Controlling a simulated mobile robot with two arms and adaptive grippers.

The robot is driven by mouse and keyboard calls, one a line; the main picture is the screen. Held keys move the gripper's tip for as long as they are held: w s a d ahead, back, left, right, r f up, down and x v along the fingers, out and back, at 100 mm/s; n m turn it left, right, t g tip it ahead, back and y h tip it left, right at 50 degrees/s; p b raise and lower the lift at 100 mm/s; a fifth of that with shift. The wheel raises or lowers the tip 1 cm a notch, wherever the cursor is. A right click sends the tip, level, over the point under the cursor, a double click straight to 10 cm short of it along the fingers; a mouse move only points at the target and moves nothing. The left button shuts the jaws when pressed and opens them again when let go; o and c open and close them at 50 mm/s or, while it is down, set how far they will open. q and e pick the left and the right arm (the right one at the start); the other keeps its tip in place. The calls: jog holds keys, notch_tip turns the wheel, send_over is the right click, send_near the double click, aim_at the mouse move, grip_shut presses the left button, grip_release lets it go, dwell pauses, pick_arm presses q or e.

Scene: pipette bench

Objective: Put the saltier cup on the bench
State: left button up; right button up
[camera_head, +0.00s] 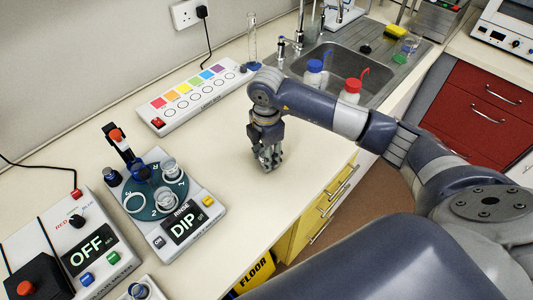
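A small clear cup (168,169) stands at the back of the round teal platform (189,193) on the device whose display reads DIP. A second clear cup (164,199), looking bluish inside, stands in front of it on the same platform. Which is saltier does not show. My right gripper (270,164) points down over the bare bench (225,155), right of the device and apart from both cups. Its fingers are small and dark here, so I cannot tell whether they are open or hold anything. My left gripper is not in view.
A probe with an orange top (117,137) stands behind the platform. The box reading OFF (60,247) is at the left. A colored-square strip (192,96) lies by the wall. The sink (335,65) with bottles is at the back. Bench around the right gripper is clear.

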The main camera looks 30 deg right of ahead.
jog(key=shift+o, duration=1.1)
jog(key=shift+r, duration=0.15)
notch_tip(320, 180, up, 12)
jog(key=b, duration=0.2)
jog(key=shift+s, duration=0.1)
